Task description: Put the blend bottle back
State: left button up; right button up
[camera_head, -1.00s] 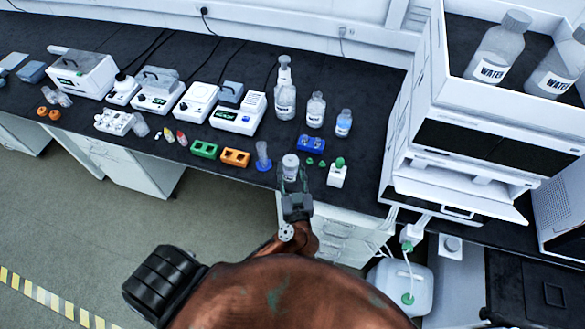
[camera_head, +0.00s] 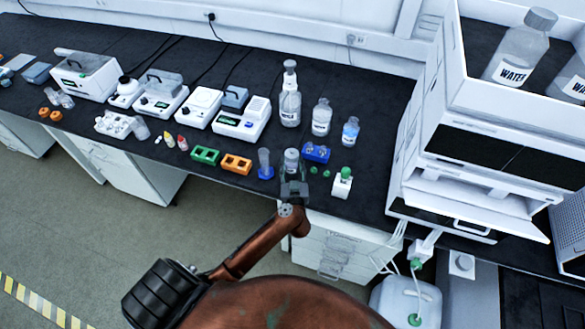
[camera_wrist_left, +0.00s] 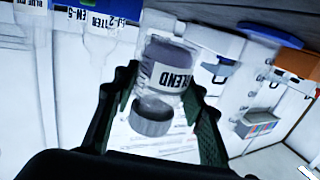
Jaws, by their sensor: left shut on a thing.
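The blend bottle (camera_head: 291,157) is a small clear bottle with a pale cap and a white label. In the head view my left gripper (camera_head: 293,182) is shut on it from the front, near the bench's front edge, between a blue-based cylinder (camera_head: 265,165) and a blue rack (camera_head: 316,152). In the left wrist view the bottle (camera_wrist_left: 167,75) sits between the two fingers, its "BLEND" label upside down and its grey cap (camera_wrist_left: 151,117) low in the picture. I cannot tell whether its base touches the bench. My right gripper is not in view.
Labelled bottles (camera_head: 321,117) stand behind the rack. Green (camera_head: 205,155) and orange (camera_head: 236,163) racks stand left. The white instrument stack (camera_head: 470,150) rises at right.

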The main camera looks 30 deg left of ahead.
aim_at(292, 167)
pick_arm(q)
jog(key=f, duration=0.1)
jog(key=f+b, duration=0.2)
jog(key=f, duration=0.1)
jog(key=shift+w+a, duration=0.15)
jog(key=shift+w, duration=0.15)
jog(key=shift+r, duration=0.1)
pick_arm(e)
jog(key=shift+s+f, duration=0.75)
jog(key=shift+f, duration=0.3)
pick_arm(q)
jog(key=o, duration=1.3)
jog(key=shift+c, duration=0.2)
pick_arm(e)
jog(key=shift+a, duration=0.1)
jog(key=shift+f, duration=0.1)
pick_arm(q)
jog(key=p+v, duration=0.2)
jog(key=v, duration=0.9)
jog(key=shift+s, duration=0.1)
jog(key=shift+s+d, duration=0.3)
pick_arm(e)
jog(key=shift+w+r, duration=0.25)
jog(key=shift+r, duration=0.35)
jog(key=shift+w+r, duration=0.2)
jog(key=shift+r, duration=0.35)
